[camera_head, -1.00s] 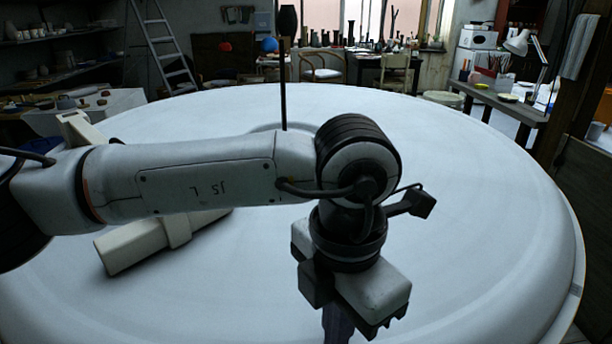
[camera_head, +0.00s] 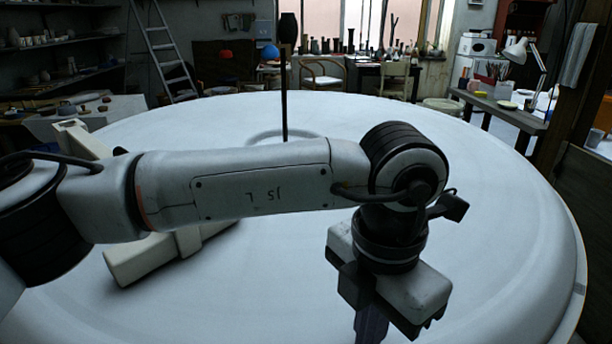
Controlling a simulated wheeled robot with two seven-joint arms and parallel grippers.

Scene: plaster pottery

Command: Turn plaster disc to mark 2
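The large white plaster disc (camera_head: 500,220) fills most of the head view. A thin dark upright rod (camera_head: 284,100) stands near its middle, with a shallow ring around the rod's foot. A cream-coloured bar-like piece (camera_head: 145,258) lies on the disc at the left, its middle hidden behind my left arm. My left gripper (camera_head: 372,325) points down over the front right part of the disc. Its fingertips are cut off by the lower edge, so its opening and any contact with the disc cannot be seen. My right gripper is not in view. No readable number mark shows.
A workbench with a lamp (camera_head: 525,50) and jars stands beyond the disc at the right. A ladder (camera_head: 165,50), shelves, chairs and a table with vases are at the back. A wooden post is close at the right edge.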

